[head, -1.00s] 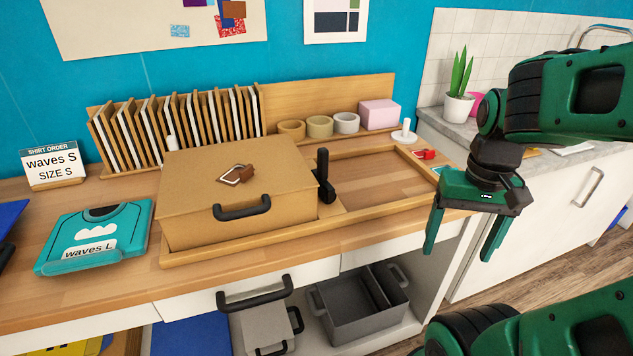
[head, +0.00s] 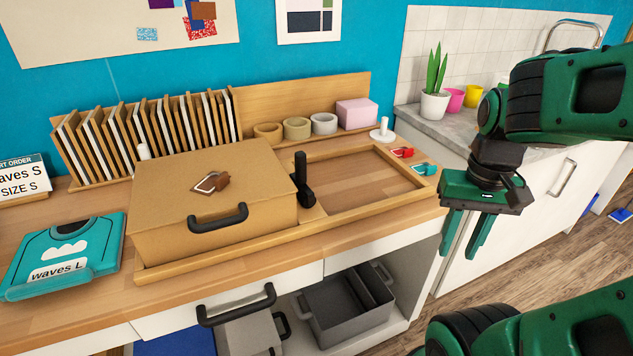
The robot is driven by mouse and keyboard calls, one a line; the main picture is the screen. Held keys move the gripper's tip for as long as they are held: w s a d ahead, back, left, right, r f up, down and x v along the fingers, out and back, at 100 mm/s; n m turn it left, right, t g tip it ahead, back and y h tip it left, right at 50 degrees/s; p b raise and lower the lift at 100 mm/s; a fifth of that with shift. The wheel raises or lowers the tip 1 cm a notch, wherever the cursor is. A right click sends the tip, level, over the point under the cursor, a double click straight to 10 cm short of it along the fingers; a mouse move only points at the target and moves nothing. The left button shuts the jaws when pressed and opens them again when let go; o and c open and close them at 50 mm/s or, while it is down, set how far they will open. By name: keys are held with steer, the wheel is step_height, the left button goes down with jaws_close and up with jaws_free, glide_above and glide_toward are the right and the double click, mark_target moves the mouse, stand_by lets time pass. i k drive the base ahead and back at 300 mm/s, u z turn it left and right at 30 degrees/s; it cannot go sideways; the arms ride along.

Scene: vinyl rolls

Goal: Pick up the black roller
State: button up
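A black upright piece with a handle-like top, which looks like the black roller (head: 305,185), stands in the wooden tray frame (head: 345,213) just right of the large tan box (head: 185,212). My gripper (head: 465,240) is at the right, over the front right end of the counter as seen here. Its two green fingers point down, apart, with nothing between them. It is well to the right of the black piece and not touching anything visible.
The tray's right section is bare. Tape rolls (head: 297,128), a pink block (head: 357,113) and a white spindle (head: 382,132) stand behind it. Red and teal clips (head: 424,168) lie to its right. A grey bin (head: 350,309) sits on the shelf below.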

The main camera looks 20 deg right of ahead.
mark_target(306, 196)
steer(key=z, duration=0.45)
steer(key=k, duration=1.55)
steer(key=u, duration=1)
steer(key=i, duration=1.5)
